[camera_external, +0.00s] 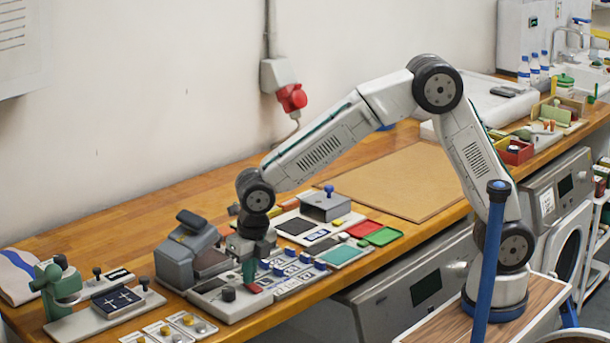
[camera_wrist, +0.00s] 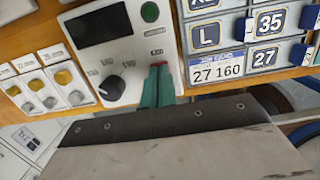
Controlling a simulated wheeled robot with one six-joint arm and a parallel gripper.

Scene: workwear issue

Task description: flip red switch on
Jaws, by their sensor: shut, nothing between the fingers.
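The red switch (camera_external: 255,289) is a small red piece on the front part of a grey control panel (camera_external: 222,306). In the wrist view the red switch (camera_wrist: 161,64) shows just beyond my fingertips, partly covered by them. My gripper (camera_external: 248,282) has green fingers, points down and is shut with nothing between them. It is right at the switch in both views; I cannot tell if it touches. In the wrist view my gripper (camera_wrist: 158,75) lies to the right of the panel's black knob (camera_wrist: 112,88). The switch's tilt is too hidden to tell.
Blue-labelled size tiles (camera_wrist: 212,36) lie close on the right. Yellow and grey knobs (camera_wrist: 50,88) are on the left. A grey device (camera_external: 180,255) stands behind the panel.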

